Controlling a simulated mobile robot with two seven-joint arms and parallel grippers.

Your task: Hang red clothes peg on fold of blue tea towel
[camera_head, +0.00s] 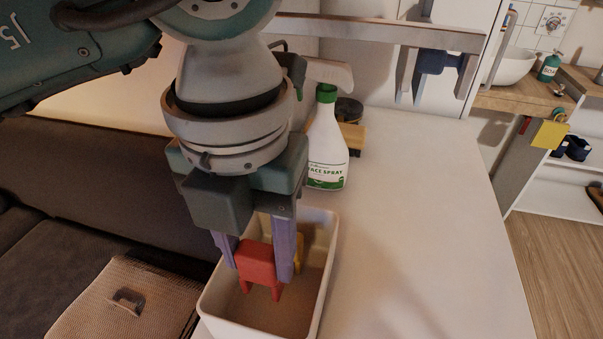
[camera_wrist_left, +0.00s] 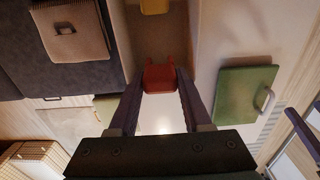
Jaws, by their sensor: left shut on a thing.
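The red clothes peg (camera_head: 257,264) is between the fingers of my left gripper (camera_head: 256,258), which is shut on it. Its two legs point down over the inside of a white box. The peg also shows in the left wrist view (camera_wrist_left: 159,77), between the purple fingers. Purple finger-like parts (camera_wrist_left: 303,130), perhaps of my right gripper, show at the right edge of the wrist view.
The white box (camera_head: 329,262) stands on the white worktop (camera_head: 430,220), with a yellow piece (camera_head: 299,250) inside. A spray bottle (camera_head: 326,145) stands behind it. A green board (camera_wrist_left: 245,92) shows in the wrist view. The worktop's right side is clear.

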